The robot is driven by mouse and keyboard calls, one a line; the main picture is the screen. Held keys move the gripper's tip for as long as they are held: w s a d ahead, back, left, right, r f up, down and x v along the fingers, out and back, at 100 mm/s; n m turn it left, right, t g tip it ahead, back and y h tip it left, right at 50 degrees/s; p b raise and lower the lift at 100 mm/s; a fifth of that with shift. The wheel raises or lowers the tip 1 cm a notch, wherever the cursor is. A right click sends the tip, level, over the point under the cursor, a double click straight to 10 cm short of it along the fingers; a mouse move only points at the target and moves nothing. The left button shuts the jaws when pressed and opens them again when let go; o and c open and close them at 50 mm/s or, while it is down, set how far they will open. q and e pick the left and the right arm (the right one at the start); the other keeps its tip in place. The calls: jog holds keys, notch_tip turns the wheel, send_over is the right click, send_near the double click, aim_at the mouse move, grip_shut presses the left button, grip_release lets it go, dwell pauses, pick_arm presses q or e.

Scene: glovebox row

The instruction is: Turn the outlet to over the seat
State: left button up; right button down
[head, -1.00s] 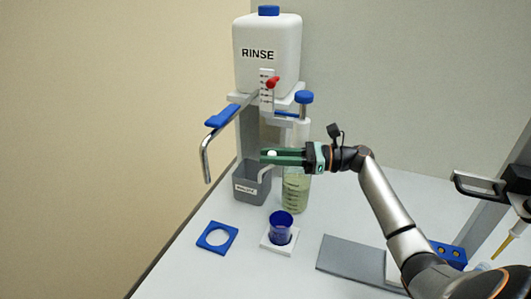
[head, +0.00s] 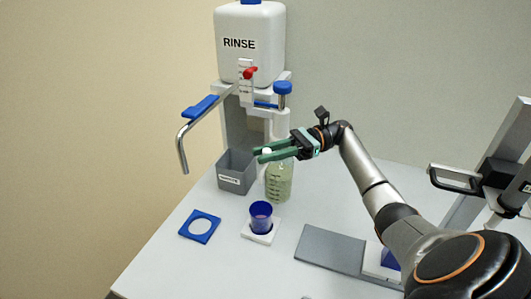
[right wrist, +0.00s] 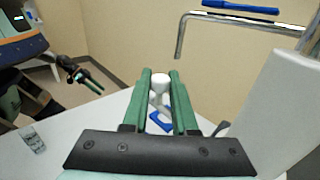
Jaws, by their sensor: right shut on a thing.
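The clear bottle (head: 279,186) with pale green liquid and a blue pump top (head: 283,88) stands at the back, in front of the rinse stand. My right gripper (head: 260,154) is shut on the white knob (head: 267,151) of its outlet, which also shows between the green fingers in the right wrist view (right wrist: 160,78). The outlet's tip is largely hidden in the head view. The knob is right of the grey bin, behind the white seat (head: 258,239), which holds a blue beaker (head: 261,215). My left gripper (right wrist: 91,82) shows small in the right wrist view, away from these things.
The grey bin (head: 236,179) stands left of the bottle. Above it, a bent metal spout (head: 182,150) with a blue lever hangs from the rinse tank (head: 250,40). A blue ring plate (head: 187,233) lies left of the seat; a grey plate (head: 330,249) lies right.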

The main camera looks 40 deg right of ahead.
pick_arm(q)
jog(key=shift+w+r, duration=0.2)
jog(key=shift+w, duration=0.1)
pick_arm(e)
jog(key=shift+f, duration=0.15)
jog(key=c, duration=0.7)
grip_release()
pick_arm(q)
jog(key=shift+s+d+f, duration=0.1)
jog(key=shift+s, duration=0.1)
pick_arm(e)
jog(key=shift+s+d, duration=0.1)
jog(key=shift+d, duration=0.1)
pick_arm(q)
notch_tip(320, 180, down, 6)
jog(key=d+b, duration=0.1)
jog(key=b, duration=0.8)
jog(key=shift+f, duration=0.2)
pick_arm(e)
jog(key=v, duration=1.2)
pick_arm(q)
jog(key=shift+w, duration=0.1)
